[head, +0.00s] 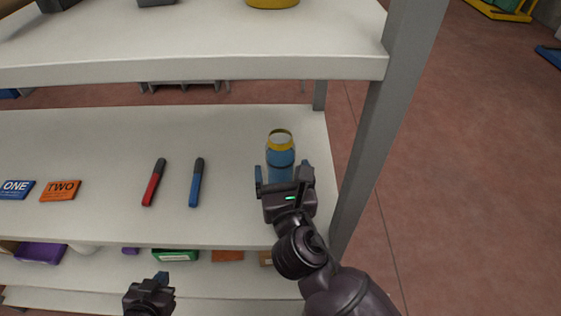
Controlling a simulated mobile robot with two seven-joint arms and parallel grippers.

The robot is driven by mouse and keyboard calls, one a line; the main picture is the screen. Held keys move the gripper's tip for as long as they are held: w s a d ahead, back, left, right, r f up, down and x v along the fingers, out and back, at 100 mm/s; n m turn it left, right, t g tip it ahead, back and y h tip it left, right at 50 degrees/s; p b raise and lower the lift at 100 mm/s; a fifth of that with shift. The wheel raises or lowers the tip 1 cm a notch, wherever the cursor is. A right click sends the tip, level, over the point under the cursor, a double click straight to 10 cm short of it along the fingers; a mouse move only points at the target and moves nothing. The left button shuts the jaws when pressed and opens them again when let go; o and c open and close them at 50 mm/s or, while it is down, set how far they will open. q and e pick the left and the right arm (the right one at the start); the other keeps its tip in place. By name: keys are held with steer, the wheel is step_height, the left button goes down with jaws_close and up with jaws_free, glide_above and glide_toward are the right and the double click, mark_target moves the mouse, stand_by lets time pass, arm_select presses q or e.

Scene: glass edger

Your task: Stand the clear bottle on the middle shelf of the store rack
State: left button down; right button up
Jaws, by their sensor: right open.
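A clear bottle (280,147) with a yellow band near its top and blue lower down stands upright near the right end of the rack's middle shelf (100,132). My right gripper (282,176) is open, with one finger to each side of the bottle's lower part. The gripper body hides the bottle's base, and I cannot tell whether the fingers touch it. My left gripper (158,280) is low in front of the rack, away from the bottle. I cannot tell whether its jaws are open.
A grey rack post (382,125) stands close right. The upper shelf (200,68) overhangs.

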steer(key=s, duration=0.3)
steer(key=s+d, duration=0.1)
steer(key=s, duration=0.4)
steer(key=shift+s+d, duration=0.2)
steer(key=shift+s, duration=0.2)
